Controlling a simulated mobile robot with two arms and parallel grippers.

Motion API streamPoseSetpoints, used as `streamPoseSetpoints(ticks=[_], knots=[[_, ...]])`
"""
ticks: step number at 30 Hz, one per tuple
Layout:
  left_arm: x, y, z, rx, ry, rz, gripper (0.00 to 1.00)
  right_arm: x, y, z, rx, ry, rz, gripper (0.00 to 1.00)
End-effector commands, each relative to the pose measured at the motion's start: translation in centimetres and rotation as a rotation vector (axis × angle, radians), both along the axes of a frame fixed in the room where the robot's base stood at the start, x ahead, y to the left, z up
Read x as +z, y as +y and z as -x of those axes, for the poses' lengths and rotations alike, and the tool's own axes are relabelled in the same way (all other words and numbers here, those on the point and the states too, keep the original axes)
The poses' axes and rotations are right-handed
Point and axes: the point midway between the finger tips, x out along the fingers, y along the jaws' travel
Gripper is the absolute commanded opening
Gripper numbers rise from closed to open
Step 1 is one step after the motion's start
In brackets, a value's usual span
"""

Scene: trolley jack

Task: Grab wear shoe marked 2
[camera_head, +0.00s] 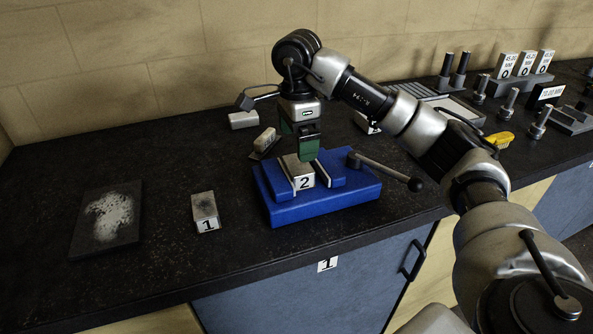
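The wear shoe marked 2 (303,181) is a pale block with a black 2 on its front face. It sits in the middle of a blue fixture (325,208) between dark jaws. My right gripper (308,156) comes in from the right and points down just above and behind the top of this shoe. Its green fingers overlap in the view, so their gap cannot be made out. Whether they touch the shoe is also unclear. My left gripper is not in view.
A block marked 1 (205,212) lies left of the fixture. A dark plate with white powder (108,218) is further left. A lever with a black knob (388,173) sticks out right of the fixture. A yellow brush (499,140) and metal posts (447,67) stand at the right.

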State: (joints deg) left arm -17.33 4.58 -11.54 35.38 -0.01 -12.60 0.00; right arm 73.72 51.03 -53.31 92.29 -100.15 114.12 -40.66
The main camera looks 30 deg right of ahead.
Motion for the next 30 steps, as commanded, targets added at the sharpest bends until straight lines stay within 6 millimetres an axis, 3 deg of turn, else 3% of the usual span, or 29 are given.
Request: streamPoseSetpoints(ticks=[8,18,26,30], knots=[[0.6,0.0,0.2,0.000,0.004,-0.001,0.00,-2.5,-0.1,0.0,0.000,0.001,-0.001,1.00],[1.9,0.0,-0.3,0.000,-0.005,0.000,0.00,-7.0,-0.3,-0.1,0.001,0.001,-0.002,1.00],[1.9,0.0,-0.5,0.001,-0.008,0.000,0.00,-7.3,-0.3,-0.2,0.001,-0.003,-0.002,1.00],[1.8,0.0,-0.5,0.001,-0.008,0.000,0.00,-7.3,-0.3,-0.2,0.001,-0.003,-0.002,0.80]])
